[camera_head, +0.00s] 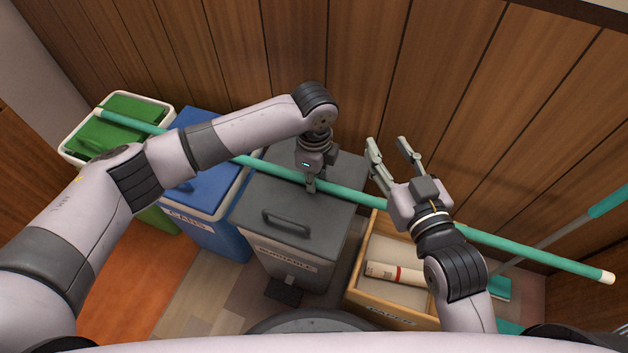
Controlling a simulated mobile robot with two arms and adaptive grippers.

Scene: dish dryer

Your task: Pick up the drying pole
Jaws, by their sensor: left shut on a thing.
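The drying pole (345,196) is a long teal rod with pale end caps. It runs slantwise across the picture, from above the green bin at the left to the far right, lower in the picture. My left gripper (311,184) is shut on the pole near its middle, above the grey bin; its fingers are mostly hidden by the wrist. My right gripper (390,150) is open and empty, its fingers pointing up toward the wooden wall. My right wrist and hand cover part of the pole.
A green bin (150,103), a blue bin (239,198) and a grey lidded bin (330,222) stand in a row along the wooden wall (440,90). A wooden box (358,255) holds a rolled paper (385,271). A teal-handled stick (606,202) leans at the right.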

